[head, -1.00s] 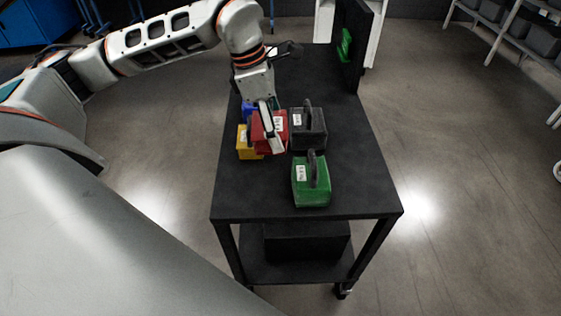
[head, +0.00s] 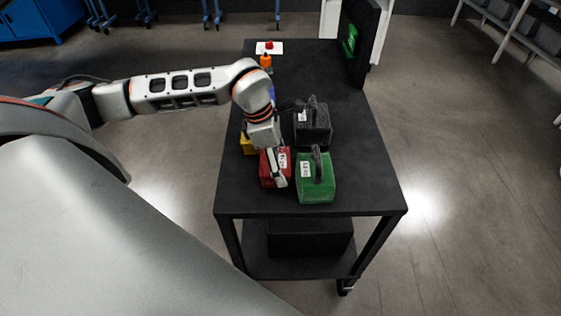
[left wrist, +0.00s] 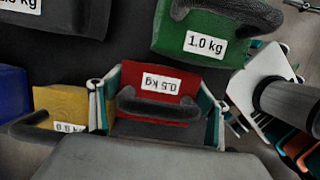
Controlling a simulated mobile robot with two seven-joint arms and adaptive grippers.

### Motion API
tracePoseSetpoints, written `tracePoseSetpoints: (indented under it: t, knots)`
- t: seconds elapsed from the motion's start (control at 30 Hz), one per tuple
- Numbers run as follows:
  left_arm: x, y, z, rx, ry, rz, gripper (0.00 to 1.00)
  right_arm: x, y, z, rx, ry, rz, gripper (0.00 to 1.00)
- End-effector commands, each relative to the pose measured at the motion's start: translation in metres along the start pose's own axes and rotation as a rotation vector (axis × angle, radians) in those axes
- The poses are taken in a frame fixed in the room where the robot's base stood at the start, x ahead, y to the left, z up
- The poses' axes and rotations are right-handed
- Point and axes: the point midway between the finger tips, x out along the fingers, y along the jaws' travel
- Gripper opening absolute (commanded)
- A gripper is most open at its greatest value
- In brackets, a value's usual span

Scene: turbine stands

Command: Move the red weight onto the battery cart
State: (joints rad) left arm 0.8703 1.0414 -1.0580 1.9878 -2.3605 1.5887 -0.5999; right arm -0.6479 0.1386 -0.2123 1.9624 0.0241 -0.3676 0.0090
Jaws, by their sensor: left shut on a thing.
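The red weight (head: 270,168), labelled 0.5 kg, is at the near left part of the black wheeled cart's top (head: 240,199), left of the green weight (head: 316,185). My left gripper (head: 278,170) is shut on it from above. In the left wrist view the red weight (left wrist: 160,84) sits between the two fingers of the left gripper (left wrist: 158,107), its dark handle towards the camera. I cannot tell whether its base touches the cart top. My right gripper is not in view.
A black weight (head: 313,125) stands behind the green one. A yellow weight (head: 249,145) is partly hidden by my arm, and a blue weight (left wrist: 12,95) shows at the left wrist view's edge. An orange object (head: 266,62) and an upright black panel (head: 361,42) stand farther back.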

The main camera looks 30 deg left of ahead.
Motion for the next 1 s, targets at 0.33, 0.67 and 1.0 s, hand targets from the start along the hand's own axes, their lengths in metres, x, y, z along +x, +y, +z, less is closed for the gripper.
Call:
tracePoseSetpoints:
  t: [0.33,0.67,1.0]
  knots:
    - [0.002,0.001,0.0,0.001,-0.003,0.002,0.37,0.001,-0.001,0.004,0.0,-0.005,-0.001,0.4]
    - [0.002,0.0,0.0,0.001,-0.001,0.001,0.93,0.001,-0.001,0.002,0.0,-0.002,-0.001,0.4]
    - [-0.024,0.001,0.001,0.001,-0.003,0.005,0.93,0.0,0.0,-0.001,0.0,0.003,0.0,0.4]
